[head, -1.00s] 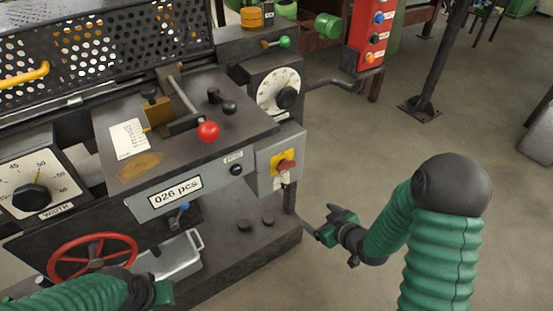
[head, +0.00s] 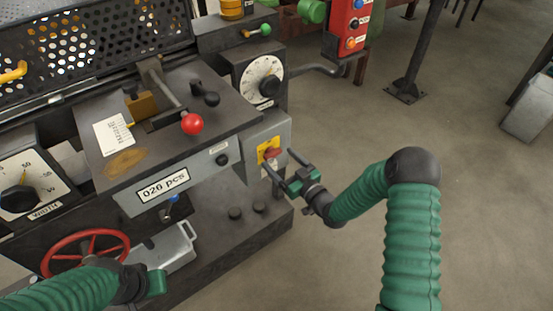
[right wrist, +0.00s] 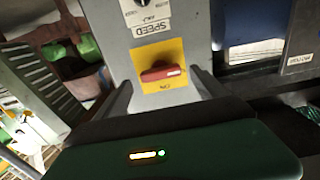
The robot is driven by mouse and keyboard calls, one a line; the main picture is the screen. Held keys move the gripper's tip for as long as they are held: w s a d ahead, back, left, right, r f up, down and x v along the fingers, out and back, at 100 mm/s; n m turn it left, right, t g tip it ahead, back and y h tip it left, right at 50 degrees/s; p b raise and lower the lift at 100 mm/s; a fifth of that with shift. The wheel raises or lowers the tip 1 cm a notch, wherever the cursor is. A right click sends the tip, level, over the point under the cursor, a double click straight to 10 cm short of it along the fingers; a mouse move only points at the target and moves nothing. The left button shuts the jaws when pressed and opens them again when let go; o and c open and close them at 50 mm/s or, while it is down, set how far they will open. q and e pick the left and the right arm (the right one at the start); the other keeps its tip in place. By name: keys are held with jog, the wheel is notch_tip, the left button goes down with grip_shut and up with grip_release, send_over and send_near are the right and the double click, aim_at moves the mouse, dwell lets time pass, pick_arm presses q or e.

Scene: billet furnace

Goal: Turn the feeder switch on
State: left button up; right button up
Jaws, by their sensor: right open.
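A red rotary switch (head: 272,154) sits on a yellow plate on the grey box at the machine's right front corner. In the right wrist view the red switch (right wrist: 162,73) lies crosswise between my fingers, on its yellow plate (right wrist: 176,50). No label naming it as the feeder switch is readable. My right gripper (head: 278,159) is open, its two fingers pointing at the box on either side of the switch; contact with the switch cannot be made out. My left gripper (head: 153,283) is at the bottom left near the red handwheel; its fingers are not clearly visible.
A red-knobbed lever (head: 193,124) stands on the machine top, left of the box. A counter label (head: 163,185) and a small black knob (head: 222,160) are on the front. A red handwheel (head: 85,255) is lower left. Floor to the right is open.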

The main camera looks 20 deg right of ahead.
aim_at(273, 154)
jog(key=shift+x, duration=1.3)
jog(key=c, duration=1.4)
jog(key=shift+o, duration=0.2)
